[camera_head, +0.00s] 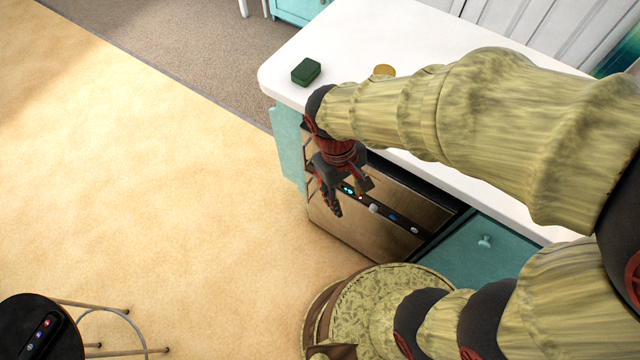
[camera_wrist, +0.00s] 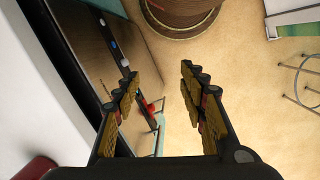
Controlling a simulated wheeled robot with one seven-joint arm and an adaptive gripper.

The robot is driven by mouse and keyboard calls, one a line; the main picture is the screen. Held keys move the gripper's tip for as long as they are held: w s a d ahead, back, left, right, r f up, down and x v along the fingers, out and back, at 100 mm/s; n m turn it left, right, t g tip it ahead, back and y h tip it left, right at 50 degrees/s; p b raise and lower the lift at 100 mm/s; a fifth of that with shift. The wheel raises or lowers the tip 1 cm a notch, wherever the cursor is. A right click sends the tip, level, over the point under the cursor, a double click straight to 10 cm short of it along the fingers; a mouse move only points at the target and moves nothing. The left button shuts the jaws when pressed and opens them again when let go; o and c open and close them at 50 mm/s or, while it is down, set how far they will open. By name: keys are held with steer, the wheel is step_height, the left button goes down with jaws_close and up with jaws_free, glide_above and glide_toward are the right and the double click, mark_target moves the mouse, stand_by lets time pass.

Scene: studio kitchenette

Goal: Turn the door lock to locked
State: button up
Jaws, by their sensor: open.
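My gripper (camera_head: 348,198) hangs beside the counter front with its fingers open and pointing down. It is in front of an appliance (camera_head: 365,228) with a brown front and a dark control strip. The strip has a lit blue display (camera_head: 348,190), a pale knob (camera_head: 374,208) and small buttons. In the wrist view the open fingers (camera_wrist: 160,78) have nothing held between them. A small red part (camera_wrist: 151,107) shows beyond the left finger; I cannot tell what it is. I cannot make out a door lock for certain in either view; my gripper covers part of the strip.
The white countertop (camera_head: 300,62) holds a green box (camera_head: 306,72) and a yellow round thing (camera_head: 384,70). A teal cabinet (camera_head: 480,252) is right of the appliance. A dark-topped stool (camera_head: 35,335) stands at lower left.

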step_height(320, 180, down, 16)
steer(key=a+r+n+h+p, duration=0.1)
steer(key=a+n+h, duration=0.1)
steer(key=n+h, duration=0.7)
steer(key=n+t+p, duration=0.1)
steer(key=n+t, duration=1.4)
steer(key=n, duration=1)
glide_toward(320, 185)
steer(key=x, duration=0.2)
steer(key=shift+r+b+x, duration=0.15)
steer(key=shift+b+x, duration=0.2)
steer(key=shift+x, duration=1.55)
steer(key=shift+r+b+x, duration=0.2)
steer(key=shift+b+x, duration=0.1)
steer(key=shift+x, duration=1.6)
steer(key=shift+s+d, duration=0.1)
steer(key=shift+c, duration=0.2)
jaws_close()
